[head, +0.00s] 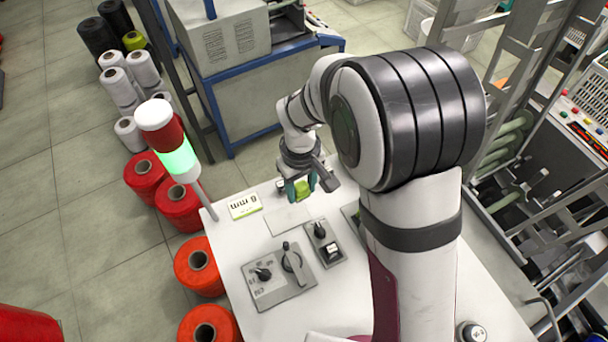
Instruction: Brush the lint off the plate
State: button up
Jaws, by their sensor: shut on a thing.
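My gripper (302,190) points down over the far part of the white table. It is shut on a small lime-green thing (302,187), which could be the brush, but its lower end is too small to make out. A flat pale square plate (287,220) lies on the table just below and nearer than the gripper. I cannot tell whether the held thing touches the plate. No lint can be made out on it at this size.
A grey panel with knobs (279,278) and a smaller switch panel (324,243) sit nearer on the table (340,305). A lit signal lamp (172,145) stands at the left edge. My arm hides the table's right part.

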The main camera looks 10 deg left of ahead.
send_over(301, 211)
jog(key=shift+d+f, duration=0.1)
jog(key=shift+f, duration=2.8)
jog(key=shift+s+a+f, duration=0.1)
jog(key=shift+a+f, duration=0.1)
jog(key=shift+f, duration=0.7)
jog(key=shift+s+a, duration=1.2)
jog(key=shift+a, duration=0.2)
grip_shut()
jog(key=w+d, duration=0.2)
jog(key=d, duration=0.1)
jog(key=shift+w, duration=0.3)
notch_tip(301, 211, up, 7)
jog(key=shift+f, duration=0.15)
jog(key=shift+r, duration=0.75)
